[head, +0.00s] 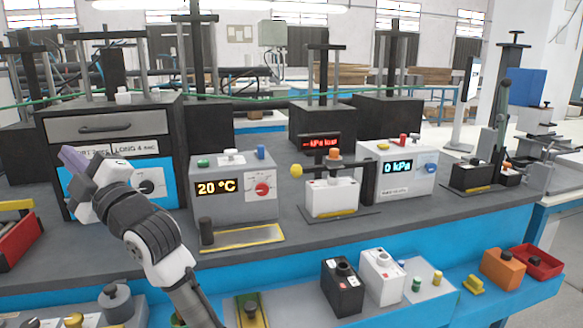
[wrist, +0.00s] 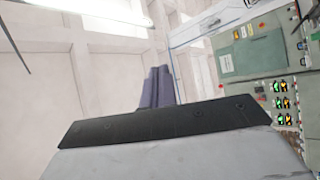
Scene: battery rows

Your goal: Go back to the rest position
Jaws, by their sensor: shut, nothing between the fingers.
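My gripper (head: 73,157) is at the left in the head view, raised in front of the drawer unit, with its purple-grey fingers pointing up and left. In the wrist view the fingers (wrist: 155,88) show close together behind the dark edge of the gripper body. The gripper is shut and holds nothing. No bench object touches the fingers in either view.
A grey box reading 20 °C (head: 235,187) stands right of my arm. A box reading 0 kPa (head: 398,168) is further right. Black (head: 342,288) and white (head: 381,276) batteries stand on the front shelf. A red bin (head: 18,235) is at far left.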

